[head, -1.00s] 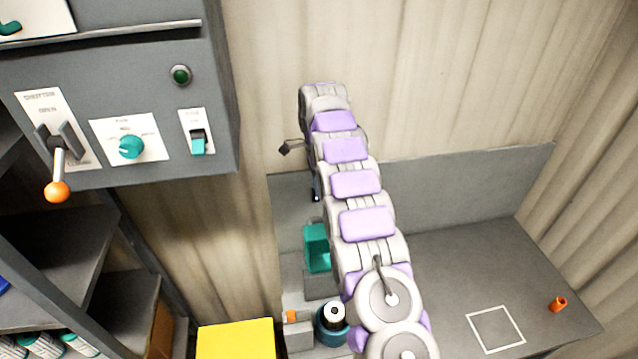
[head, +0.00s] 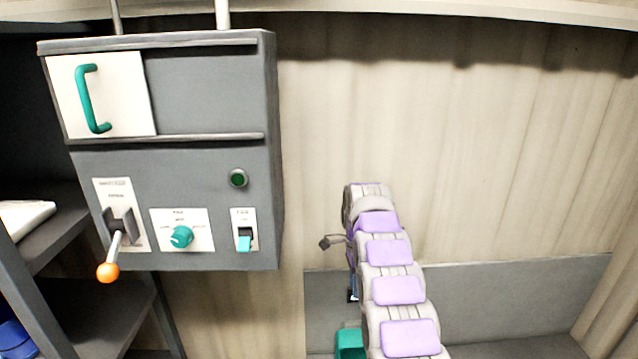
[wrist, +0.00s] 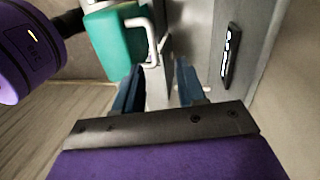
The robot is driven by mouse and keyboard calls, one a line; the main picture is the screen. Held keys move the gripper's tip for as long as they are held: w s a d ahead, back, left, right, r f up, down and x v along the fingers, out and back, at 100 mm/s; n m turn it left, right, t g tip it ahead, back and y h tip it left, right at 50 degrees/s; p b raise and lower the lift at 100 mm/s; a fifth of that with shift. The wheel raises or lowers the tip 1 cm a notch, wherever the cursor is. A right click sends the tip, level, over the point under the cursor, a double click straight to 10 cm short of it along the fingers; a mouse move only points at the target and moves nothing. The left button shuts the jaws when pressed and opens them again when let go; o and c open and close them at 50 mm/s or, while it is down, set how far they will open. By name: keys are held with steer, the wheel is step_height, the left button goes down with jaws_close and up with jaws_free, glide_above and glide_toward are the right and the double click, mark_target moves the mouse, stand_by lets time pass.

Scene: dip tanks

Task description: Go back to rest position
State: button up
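Past the fingers is a teal container (wrist: 115,42) with a white handle, beside a grey panel with a black and white strip. In the head view my purple and grey arm rises from the bottom right in front of the wall. Only a small blue and dark bit of the gripper (head: 353,294) shows at the arm's left edge; the rest is hidden.
A grey control box (head: 170,150) hangs at the left, with an orange-knobbed lever (head: 108,271), a teal dial (head: 181,237), a teal switch (head: 245,242) and a green button (head: 238,178). Dark shelves stand below and left. A teal container (head: 350,344) sits below the gripper. The upper right wall is clear.

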steer(key=s+n+b, duration=1)
steer(key=s+b, duration=0.4)
steer(key=s, duration=1)
steer(key=s+f+n+b, duration=0.3)
steer(key=s+f+b, duration=0.2)
steer(key=s, duration=0.8)
steer(key=s+f+n+b, duration=0.4)
steer(key=s+f+b, duration=0.1)
steer(key=s+f, duration=0.6)
steer(key=s+d, duration=0.1)
steer(key=s, duration=0.1)
steer(key=shift+s+f+n, duration=0.3)
steer(key=shift+f, duration=0.05)
